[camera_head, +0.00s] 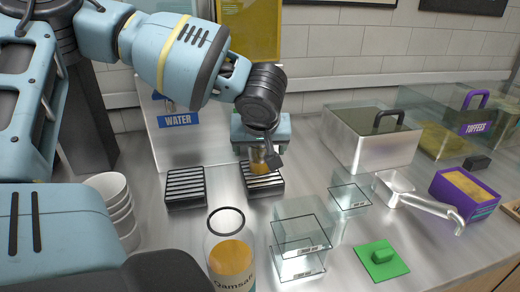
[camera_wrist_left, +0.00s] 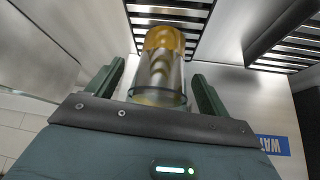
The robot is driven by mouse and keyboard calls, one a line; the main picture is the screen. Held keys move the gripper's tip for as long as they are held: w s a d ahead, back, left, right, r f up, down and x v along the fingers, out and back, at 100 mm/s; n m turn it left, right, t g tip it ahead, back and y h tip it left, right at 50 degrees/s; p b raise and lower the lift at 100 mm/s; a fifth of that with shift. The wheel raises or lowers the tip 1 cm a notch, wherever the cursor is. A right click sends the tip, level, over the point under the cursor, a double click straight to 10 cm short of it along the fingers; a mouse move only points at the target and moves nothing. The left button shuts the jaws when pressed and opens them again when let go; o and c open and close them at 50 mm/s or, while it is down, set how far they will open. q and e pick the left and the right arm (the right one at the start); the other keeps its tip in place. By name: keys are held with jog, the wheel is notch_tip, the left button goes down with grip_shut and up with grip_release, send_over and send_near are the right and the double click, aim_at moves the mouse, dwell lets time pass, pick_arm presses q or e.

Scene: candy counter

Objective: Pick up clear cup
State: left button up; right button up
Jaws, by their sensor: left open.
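A clear cup (camera_head: 258,163) with amber contents stands on a slatted black drip tray (camera_head: 263,184) at the back middle of the counter. In the left wrist view the cup (camera_wrist_left: 160,68) lies between the two green fingers, with clear space on either side. My left gripper (camera_head: 270,153) reaches down at the cup and hides part of it in the head view. The left gripper (camera_wrist_left: 157,88) is open in the left wrist view. My right gripper is not in view.
A second drip tray (camera_head: 185,187) sits left, before a panel marked WATER (camera_head: 178,121). A tall open jar (camera_head: 230,250), clear boxes (camera_head: 302,232) and stacked white bowls (camera_head: 112,190) stand in front. A lidded steel box (camera_head: 372,140), scoop (camera_head: 425,203) and purple box (camera_head: 465,194) are right.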

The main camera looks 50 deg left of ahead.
aim_at(260, 152)
pick_arm(q)
jog(key=shift+c, duration=0.2)
jog(key=c, duration=1.1)
jog(key=shift+r, duration=0.1)
jog(key=shift+s+d+r, duration=0.75)
jog(key=shift+d+r, duration=0.2)
jog(key=shift+d, duration=0.05)
jog(key=s+d+r, duration=0.6)
jog(key=s+d, duration=0.1)
jog(key=d, duration=0.1)
jog(key=shift+d, duration=0.4)
jog(key=shift+s, duration=0.1)
